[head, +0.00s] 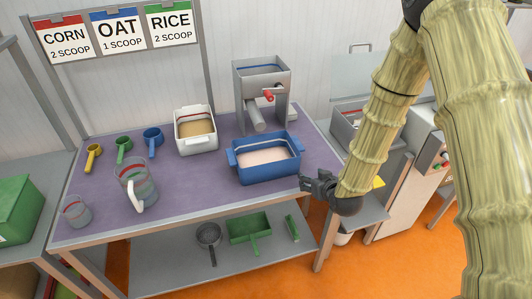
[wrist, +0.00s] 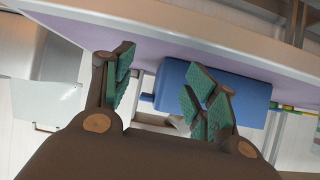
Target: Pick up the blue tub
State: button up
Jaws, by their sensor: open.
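The blue tub (head: 262,174) stands upright near the front right of the purple-topped table, with a handle at each end and pale pinkish grain inside. My gripper (head: 305,183) is open just right of the tub, close to its right handle, near the table's right edge. In the wrist view the blue tub (wrist: 247,98) lies beyond my open, green-padded fingers (wrist: 166,88). The right finger covers part of it, and one handle shows between the fingers. I see nothing held, and cannot tell if a fingertip touches the tub.
A white tub (head: 195,145) of tan grain and a grey mill (head: 262,90) stand behind. A clear jug (head: 135,182), a small cup (head: 77,211) and coloured scoops (head: 123,150) are at left. The purple table top (head: 195,200) is clear left of the blue tub.

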jog(key=t, duration=0.2)
send_near(296, 141)
jog(key=s, duration=0.1)
jog(key=shift+n+y, duration=0.3)
jog(key=shift+y, duration=0.1)
jog(key=p+x, duration=0.1)
jog(key=x, duration=0.1)
jog(key=p+x, duration=0.1)
jog(key=x, duration=0.1)
jog(key=shift+w+r, duration=0.1)
jog(key=shift+w, duration=0.3)
jog(key=shift+d+p+x, duration=0.15)
jog(key=shift+p+x, duration=0.55)
jog(key=shift+x, duration=0.2)
jog(key=shift+d+p+x, duration=0.15)
jog(key=shift+p+x, duration=0.5)
jog(key=shift+x, duration=1.2)
jog(key=shift+c, duration=0.2)
jog(key=c, duration=1)
grip_shut()
